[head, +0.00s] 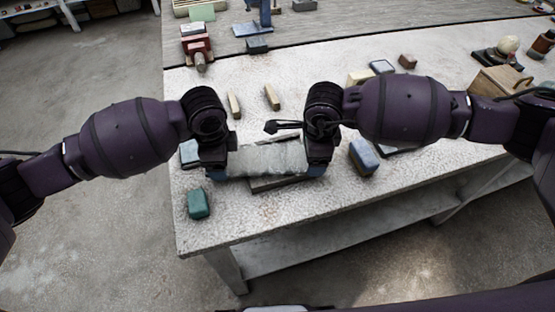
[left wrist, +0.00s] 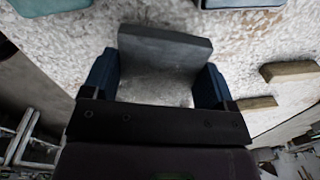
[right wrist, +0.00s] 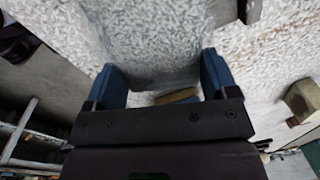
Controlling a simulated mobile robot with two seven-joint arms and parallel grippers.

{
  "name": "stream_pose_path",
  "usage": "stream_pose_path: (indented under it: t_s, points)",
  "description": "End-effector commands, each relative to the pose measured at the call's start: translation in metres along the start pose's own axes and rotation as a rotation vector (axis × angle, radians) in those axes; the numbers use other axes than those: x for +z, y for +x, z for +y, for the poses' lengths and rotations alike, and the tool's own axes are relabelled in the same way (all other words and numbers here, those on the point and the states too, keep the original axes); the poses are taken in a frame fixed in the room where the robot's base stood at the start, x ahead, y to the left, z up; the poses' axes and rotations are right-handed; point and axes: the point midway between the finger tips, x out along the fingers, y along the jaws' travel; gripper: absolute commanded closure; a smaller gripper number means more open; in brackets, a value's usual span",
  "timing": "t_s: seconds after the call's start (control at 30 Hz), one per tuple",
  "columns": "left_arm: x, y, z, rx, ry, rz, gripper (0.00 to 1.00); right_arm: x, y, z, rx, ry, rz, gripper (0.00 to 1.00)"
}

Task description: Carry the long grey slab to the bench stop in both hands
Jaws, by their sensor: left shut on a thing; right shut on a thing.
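The long grey slab (head: 268,160) lies level, left to right, between my two grippers near the front left of the bench in the head view. My left gripper (head: 217,170) is shut on its left end. My right gripper (head: 316,167) is shut on its right end. A flat darker grey piece (head: 277,184) shows below the slab's front edge; whether they touch I cannot tell, and the slab hides most of it. I cannot tell which thing is the bench stop. In the right wrist view the blue fingers (right wrist: 163,82) stand either side of the slab.
A green block (head: 199,204) lies in front at the left, and a blue block (head: 363,156) right of my right gripper. Two pale wooden blocks (head: 271,97) (head: 234,104) lie behind the slab. A red vise (head: 197,48) stands farther back. The bench's front middle is clear.

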Motion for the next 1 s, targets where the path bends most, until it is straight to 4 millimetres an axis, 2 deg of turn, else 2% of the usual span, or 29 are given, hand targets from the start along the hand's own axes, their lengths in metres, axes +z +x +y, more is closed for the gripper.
stream_pose_path:
  t_s: [0.17, 0.2, 0.33, 0.77, 0.87, 1.0]
  points:
    - [-0.001, 0.006, 0.001, -0.001, 0.001, 0.003, 0.81, 0.002, 0.006, 0.001, -0.001, -0.002, -0.004, 0.81]
    - [-0.001, 0.008, 0.001, 0.0, 0.001, 0.002, 0.19, 0.002, 0.008, 0.001, 0.0, -0.002, -0.004, 0.19]
    - [-0.001, 0.007, 0.001, 0.0, 0.001, 0.002, 0.0, 0.001, 0.007, 0.001, 0.0, -0.002, -0.003, 0.0]
    - [0.0, 0.007, 0.001, 0.0, 0.0, 0.0, 0.0, 0.0, 0.008, 0.001, 0.0, 0.0, -0.001, 0.0]
    - [0.0, 0.003, 0.0, -0.001, 0.0, 0.0, 0.0, 0.0, 0.008, 0.001, 0.0, 0.0, 0.0, 0.0]
    - [0.0, -0.015, 0.0, -0.004, 0.0, 0.001, 0.0, 0.0, 0.008, 0.001, 0.0, 0.0, 0.0, 0.0]
